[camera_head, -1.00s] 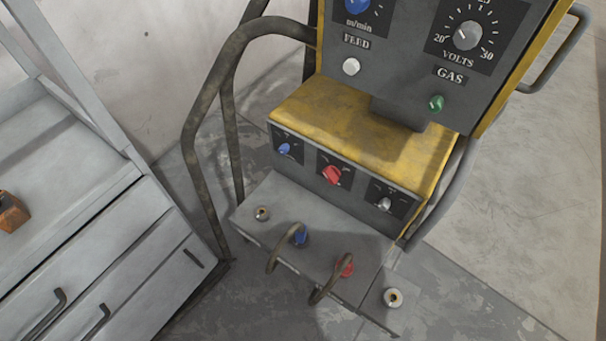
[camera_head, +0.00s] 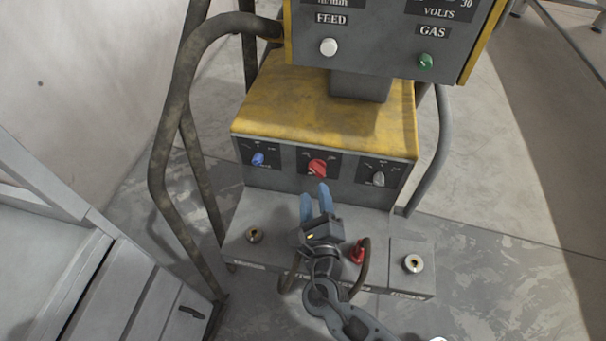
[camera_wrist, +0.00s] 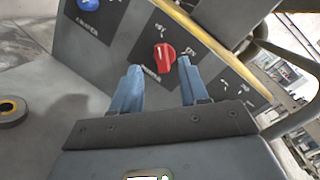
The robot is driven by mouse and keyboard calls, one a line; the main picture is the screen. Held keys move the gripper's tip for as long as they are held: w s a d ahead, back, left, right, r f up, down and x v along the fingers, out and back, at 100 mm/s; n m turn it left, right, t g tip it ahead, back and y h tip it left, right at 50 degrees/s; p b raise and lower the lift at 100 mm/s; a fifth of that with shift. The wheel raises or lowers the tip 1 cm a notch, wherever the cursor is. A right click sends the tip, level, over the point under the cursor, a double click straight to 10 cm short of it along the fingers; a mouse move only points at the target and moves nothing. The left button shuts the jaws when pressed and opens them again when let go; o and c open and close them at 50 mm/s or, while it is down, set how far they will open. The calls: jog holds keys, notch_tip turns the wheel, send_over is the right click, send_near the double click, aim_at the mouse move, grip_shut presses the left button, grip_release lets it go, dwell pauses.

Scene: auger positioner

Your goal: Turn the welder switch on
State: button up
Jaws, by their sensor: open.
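The welder (camera_head: 330,110) has a yellow top and a grey front panel. A red rotary switch (camera_head: 317,167) sits in the middle of that panel, between a blue knob (camera_head: 258,159) and a grey knob (camera_head: 378,178). My gripper (camera_head: 316,190) is in front of the red switch, its blue fingers pointing at it. In the wrist view the red switch (camera_wrist: 164,57) shows beyond and between the two open fingertips (camera_wrist: 160,72). The gripper appears apart from the switch and holds nothing. The labels around the switch are too small to read surely.
A lower grey ledge (camera_head: 270,250) carries sockets and a red cable plug (camera_head: 357,251) under my gripper. An upper control box (camera_head: 380,60) overhangs behind. Bent tube handles (camera_head: 165,150) stand at the left. Grey drawers (camera_head: 110,300) are at lower left.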

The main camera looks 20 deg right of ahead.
aim_at(312, 169)
jog(key=x, duration=0.7)
jog(key=shift+w+d+b, duration=0.1)
jog(key=shift+d+b, duration=0.05)
jog(key=shift+b, duration=0.15)
jog(key=shift+c, duration=0.3)
grip_shut()
